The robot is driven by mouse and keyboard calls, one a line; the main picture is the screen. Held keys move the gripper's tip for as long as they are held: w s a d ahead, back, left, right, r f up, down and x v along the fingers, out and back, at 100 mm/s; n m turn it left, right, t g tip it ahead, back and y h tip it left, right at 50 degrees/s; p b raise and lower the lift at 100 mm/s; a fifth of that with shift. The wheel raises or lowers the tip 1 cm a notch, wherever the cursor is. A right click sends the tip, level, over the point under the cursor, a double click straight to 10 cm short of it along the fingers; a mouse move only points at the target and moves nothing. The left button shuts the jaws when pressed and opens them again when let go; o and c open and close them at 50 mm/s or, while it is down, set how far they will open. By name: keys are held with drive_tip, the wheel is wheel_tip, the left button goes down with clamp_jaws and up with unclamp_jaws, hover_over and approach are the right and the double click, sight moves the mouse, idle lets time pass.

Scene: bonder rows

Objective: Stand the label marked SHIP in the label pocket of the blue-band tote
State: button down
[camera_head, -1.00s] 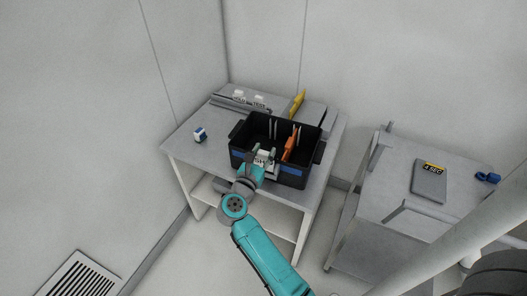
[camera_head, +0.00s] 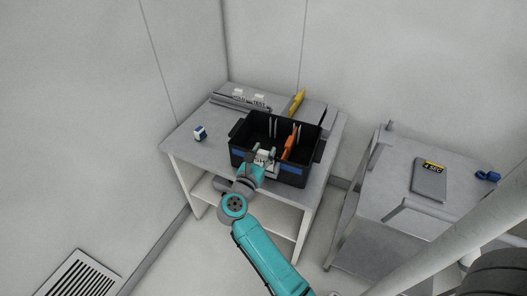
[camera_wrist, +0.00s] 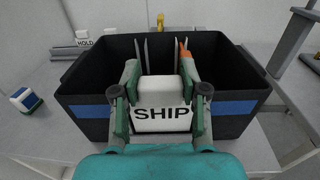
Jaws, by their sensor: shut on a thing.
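The white label marked SHIP (camera_wrist: 162,112) is upright between the two fingers of my gripper (camera_wrist: 159,78), which is shut on it. The black blue-band tote (camera_head: 245,152) stands on the table, with a blue band (camera_wrist: 234,107) on its front wall either side of the label. In the head view my gripper (camera_head: 264,156) and the label (camera_head: 262,159) are at the tote's front wall. The label pocket is hidden behind the label and fingers, so I cannot tell whether the label's lower edge is in it.
Inside the tote are upright pale dividers and an orange thing (camera_head: 290,143). Behind it on the table (camera_head: 186,152) are more white labels, one reading HOLD (camera_wrist: 84,43), and a yellow thing (camera_head: 297,102). A blue-and-white block (camera_head: 200,134) lies left. A grey cart (camera_head: 385,205) stands right.

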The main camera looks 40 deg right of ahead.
drive_tip(key=shift+f, duration=0.85)
drive_tip(key=c, duration=0.5)
unclamp_jaws()
drive_tip(key=v, duration=1.2)
idle(0.8)
